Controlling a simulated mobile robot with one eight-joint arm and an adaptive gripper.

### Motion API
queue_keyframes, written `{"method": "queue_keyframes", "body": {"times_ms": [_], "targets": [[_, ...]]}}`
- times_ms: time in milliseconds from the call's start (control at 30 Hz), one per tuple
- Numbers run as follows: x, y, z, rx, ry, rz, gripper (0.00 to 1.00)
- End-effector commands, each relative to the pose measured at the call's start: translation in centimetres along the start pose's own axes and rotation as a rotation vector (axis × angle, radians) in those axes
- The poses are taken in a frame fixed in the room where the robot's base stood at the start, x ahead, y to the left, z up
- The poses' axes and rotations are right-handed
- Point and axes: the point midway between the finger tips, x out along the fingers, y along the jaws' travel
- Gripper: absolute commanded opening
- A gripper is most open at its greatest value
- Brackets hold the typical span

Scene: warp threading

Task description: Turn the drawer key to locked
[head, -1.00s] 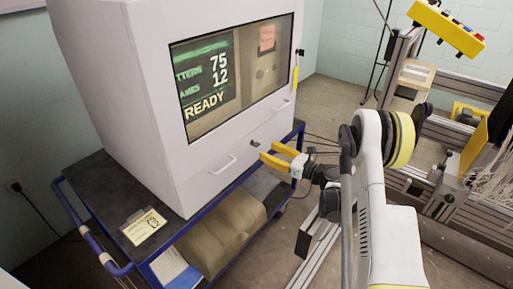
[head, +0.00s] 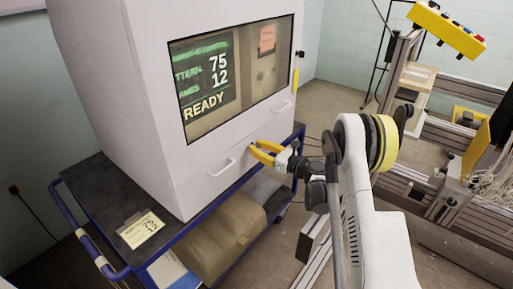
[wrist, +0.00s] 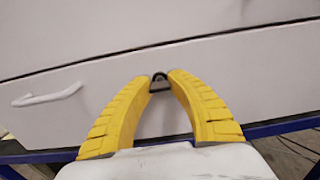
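The drawer key (wrist: 159,80) is a small dark piece in the white drawer front (wrist: 105,118), seen in the wrist view between my yellow fingertips. My gripper (wrist: 159,79) has its fingers drawn in around the key, with a tip against each side. In the head view my gripper (head: 254,147) is at the drawer front (head: 205,190), right of a white handle (head: 222,167), and its fingers hide the key. The drawer looks closed. I cannot tell which way the key is turned.
The white cabinet's screen (head: 235,78) reads READY. It stands on a blue-railed cart (head: 85,190) with a note (head: 142,228) on top and a tan bundle (head: 215,235) below. A metal frame with a yellow button box (head: 447,28) stands at right.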

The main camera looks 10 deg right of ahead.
Motion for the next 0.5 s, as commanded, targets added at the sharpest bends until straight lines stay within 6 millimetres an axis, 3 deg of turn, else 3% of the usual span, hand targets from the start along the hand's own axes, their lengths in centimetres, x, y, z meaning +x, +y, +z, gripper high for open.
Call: {"method": "queue_keyframes", "body": {"times_ms": [267, 500], "targets": [[-0.02, 0.01, -0.02, -0.038, 0.0, 0.0, 0.0], [-0.02, 0.0, -0.02, -0.176, 0.0, 0.0, 0.0]]}}
